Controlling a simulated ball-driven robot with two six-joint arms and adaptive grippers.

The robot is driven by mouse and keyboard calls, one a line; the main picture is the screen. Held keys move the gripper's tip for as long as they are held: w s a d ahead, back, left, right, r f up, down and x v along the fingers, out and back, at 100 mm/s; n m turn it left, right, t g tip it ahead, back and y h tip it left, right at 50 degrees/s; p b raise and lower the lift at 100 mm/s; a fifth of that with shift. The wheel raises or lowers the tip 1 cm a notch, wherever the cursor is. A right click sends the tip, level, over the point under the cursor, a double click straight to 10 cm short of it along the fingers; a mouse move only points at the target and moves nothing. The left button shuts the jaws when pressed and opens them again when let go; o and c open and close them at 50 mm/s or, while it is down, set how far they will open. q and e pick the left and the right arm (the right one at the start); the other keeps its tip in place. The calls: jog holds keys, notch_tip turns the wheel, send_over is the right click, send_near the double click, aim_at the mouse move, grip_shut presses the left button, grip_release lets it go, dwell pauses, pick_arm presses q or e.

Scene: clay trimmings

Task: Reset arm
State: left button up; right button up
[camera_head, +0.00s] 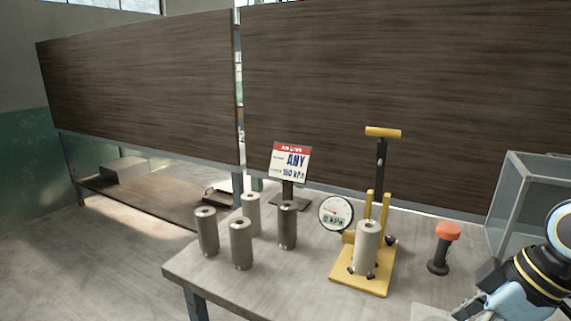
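My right arm comes in at the lower right corner. Its gripper (476,292) is dark and partly cut off by the frame's bottom edge, and I cannot tell if its fingers are open or shut. No object shows clearly in it. It is right of the yellow pump stand (352,283) and in front of the orange-topped post (446,234). My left arm and gripper are not in view.
A grey cylinder (366,248) stands on the pump stand beside a round gauge (336,213) reading 0 kPa. Several cylinders (241,245) stand at the table's left. A sign (290,161) stands behind them. A glass-sided box (532,200) is at right. Bare tabletop (285,280) lies front centre.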

jog(key=s+d+f+m+g+h+b, duration=0.1)
jog(key=s+f+m+b, duration=0.35)
jog(key=f, duration=1.45)
jog(key=s+d+f+m+g+b, duration=0.15)
jog(key=s+f+b, duration=0.65)
jog(key=f, duration=1)
pick_arm(q)
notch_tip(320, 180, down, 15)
jog(key=b, duration=0.2)
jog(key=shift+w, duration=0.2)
pick_arm(e)
jog(key=s+f+m+h, duration=0.3)
jog(key=s+f, duration=1.7)
jog(key=s, duration=0.3)
jog(key=shift+s+d+f+m+t+h, duration=0.2)
jog(key=shift+d+m+t+h, duration=0.1)
jog(key=shift+t, duration=0.15)
